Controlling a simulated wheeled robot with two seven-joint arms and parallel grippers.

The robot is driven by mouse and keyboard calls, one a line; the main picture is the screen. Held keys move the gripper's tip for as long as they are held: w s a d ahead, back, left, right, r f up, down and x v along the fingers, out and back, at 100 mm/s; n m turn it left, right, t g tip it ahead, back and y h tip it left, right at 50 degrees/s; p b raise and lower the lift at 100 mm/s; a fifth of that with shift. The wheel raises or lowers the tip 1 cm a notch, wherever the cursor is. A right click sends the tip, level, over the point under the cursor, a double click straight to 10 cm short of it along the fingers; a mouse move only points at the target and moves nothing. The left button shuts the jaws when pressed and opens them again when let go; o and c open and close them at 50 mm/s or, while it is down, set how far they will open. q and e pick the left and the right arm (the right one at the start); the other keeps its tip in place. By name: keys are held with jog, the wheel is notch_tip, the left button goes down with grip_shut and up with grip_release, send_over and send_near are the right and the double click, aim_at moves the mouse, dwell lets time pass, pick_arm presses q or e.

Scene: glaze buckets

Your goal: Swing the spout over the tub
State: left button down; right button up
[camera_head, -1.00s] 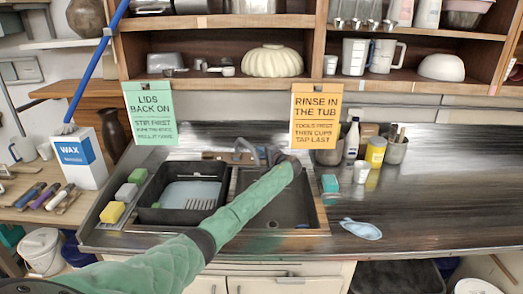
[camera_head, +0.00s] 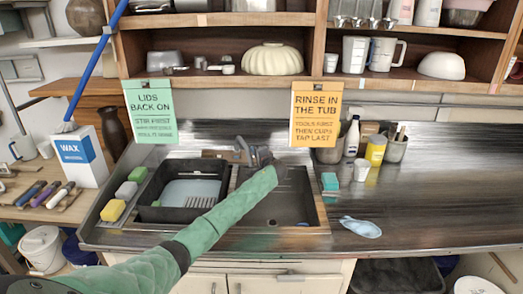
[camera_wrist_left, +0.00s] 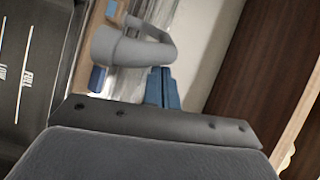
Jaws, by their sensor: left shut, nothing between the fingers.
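The grey curved spout (camera_head: 241,148) stands at the back of the sink, near the divide between the dark tub and the right basin. It shows large in the left wrist view (camera_wrist_left: 125,48). The dark tub (camera_head: 165,214) sits in the left half of the sink with pale water and a rack-like piece in it. My left gripper (camera_head: 262,156) is just right of the spout. Its blue fingers (camera_wrist_left: 160,75) are shut and empty, close beside the spout's bend; I cannot tell whether they touch. My right gripper is not in view.
The empty right basin (camera_head: 295,208) lies under my left arm. Sponges (camera_head: 126,190) line the tub's left side. A teal block (camera_head: 329,182), cups and bottles stand right of the basin. Two hanging signs and a shelf are above. The right counter is mostly clear.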

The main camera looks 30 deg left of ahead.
pick_arm(q)
jog(key=s+a+m+t+h+b, duration=0.2)
jog(key=s+a+m+t+h, duration=0.2)
jog(key=a, duration=0.4)
jog(key=s+a+m+t+h+b, duration=0.2)
jog(key=s+a+m+t+h, duration=0.2)
jog(key=a, duration=0.4)
jog(key=s+h, duration=0.1)
jog(key=s, duration=0.1)
jog(key=shift+s+a+h, duration=0.15)
jog(key=shift+s+h, duration=0.15)
jog(key=shift+h, duration=0.1)
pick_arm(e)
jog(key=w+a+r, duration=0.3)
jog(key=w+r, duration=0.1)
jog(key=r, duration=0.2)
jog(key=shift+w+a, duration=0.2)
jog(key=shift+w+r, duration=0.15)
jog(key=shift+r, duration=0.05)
